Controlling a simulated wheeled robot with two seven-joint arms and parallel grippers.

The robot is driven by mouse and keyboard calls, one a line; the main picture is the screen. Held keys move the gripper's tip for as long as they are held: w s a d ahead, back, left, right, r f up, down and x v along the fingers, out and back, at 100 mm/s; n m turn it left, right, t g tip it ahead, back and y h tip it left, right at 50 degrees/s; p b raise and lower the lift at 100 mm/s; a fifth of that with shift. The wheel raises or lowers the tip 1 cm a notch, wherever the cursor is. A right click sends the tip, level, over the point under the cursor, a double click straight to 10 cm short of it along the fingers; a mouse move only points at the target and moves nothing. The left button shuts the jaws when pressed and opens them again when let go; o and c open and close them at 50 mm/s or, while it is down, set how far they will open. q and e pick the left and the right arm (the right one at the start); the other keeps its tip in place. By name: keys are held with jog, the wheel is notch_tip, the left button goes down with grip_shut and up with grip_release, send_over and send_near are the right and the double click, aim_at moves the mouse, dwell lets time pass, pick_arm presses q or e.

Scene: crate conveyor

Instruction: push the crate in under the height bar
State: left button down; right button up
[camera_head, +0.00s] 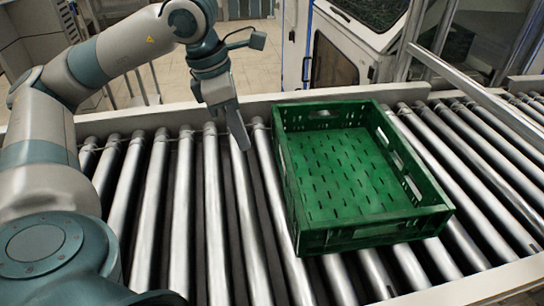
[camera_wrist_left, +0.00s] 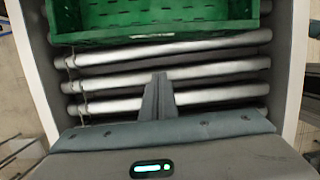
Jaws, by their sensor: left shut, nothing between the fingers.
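The green crate (camera_head: 345,225) sits on the conveyor rollers, open side up and empty, turned slightly to the conveyor. My left gripper (camera_head: 242,138) is shut and empty, pointing down just left of the crate with a small gap. Its closed fingers show over the rollers in the left wrist view (camera_wrist_left: 158,95). My right gripper is out of view.
Metal rollers (camera_head: 140,200) run left and right of the crate, and those between it and the bar are clear. Pale rails edge the conveyor at the back (camera_head: 180,115) and front (camera_head: 480,285). A white machine (camera_head: 345,45) stands behind.

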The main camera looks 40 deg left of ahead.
pick_arm(q)
jog(key=shift+s+d+r, duration=0.1)
jog(key=shift+s, duration=0.05)
jog(key=p+x, duration=0.1)
jog(key=x, duration=0.8)
jog(key=shift+w+d+f+p, duration=0.2)
jog(key=shift+w+d+p, duration=0.2)
jog(key=shift+w+d, duration=0.1)
jog(key=shift+w+d+f+p, duration=0.2)
jog(key=shift+w+d+p, duration=0.2)
jog(key=shift+w, duration=0.15)
jog(key=shift+w+d+f, duration=0.1)
jog(key=shift+w+d, duration=0.4)
jog(key=shift+w, duration=0.05)
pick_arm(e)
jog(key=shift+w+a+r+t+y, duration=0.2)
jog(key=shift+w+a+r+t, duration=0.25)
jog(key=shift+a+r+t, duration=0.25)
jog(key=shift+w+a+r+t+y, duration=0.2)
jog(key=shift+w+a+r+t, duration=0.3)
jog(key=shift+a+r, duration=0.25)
